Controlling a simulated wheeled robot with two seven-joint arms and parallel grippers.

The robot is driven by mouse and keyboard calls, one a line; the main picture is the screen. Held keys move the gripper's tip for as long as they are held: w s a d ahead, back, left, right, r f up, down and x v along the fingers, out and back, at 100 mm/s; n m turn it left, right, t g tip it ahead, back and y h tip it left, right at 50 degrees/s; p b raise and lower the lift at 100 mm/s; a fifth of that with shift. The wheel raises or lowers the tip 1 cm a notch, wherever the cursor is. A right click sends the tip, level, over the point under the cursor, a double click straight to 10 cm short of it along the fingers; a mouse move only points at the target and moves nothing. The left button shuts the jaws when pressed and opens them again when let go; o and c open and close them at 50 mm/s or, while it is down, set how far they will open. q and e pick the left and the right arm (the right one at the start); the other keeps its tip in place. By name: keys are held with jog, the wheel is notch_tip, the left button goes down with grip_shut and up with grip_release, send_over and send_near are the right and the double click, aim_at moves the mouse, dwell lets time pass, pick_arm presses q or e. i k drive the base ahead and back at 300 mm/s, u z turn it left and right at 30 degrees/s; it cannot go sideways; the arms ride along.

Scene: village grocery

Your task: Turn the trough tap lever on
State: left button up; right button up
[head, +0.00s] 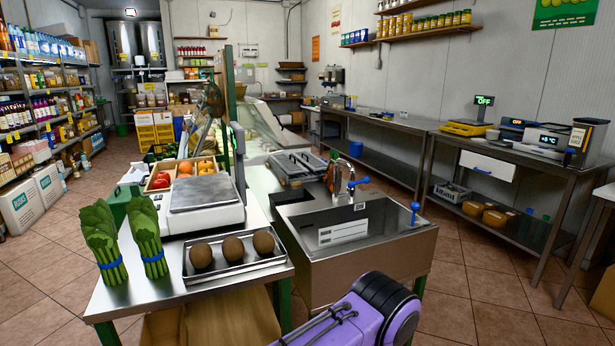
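A metal trough (400,256) stands right of the near counter, with a label sheet on its inner wall. A slim tap (351,190) rises at its back rim. A small blue lever (361,181) sits on the tap's right side, pointing right and slightly up. A separate blue knob (415,208) on a short stem stands at the trough's right side. I cannot see water running. Neither of my grippers is in view; a purple and black arm part of mine shows at the bottom, in front of the trough.
The near counter (130,297) holds asparagus bundles (148,238), a scale (203,193) and a tray (260,267) of round brown items. A steel bench (510,160) with scales runs along the right wall. Tiled floor (470,270) is free right of the trough.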

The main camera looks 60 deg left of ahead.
aim_at(366, 179)
jog(key=u, duration=0.85)
jog(key=i, duration=0.75)
jog(key=u, duration=0.7)
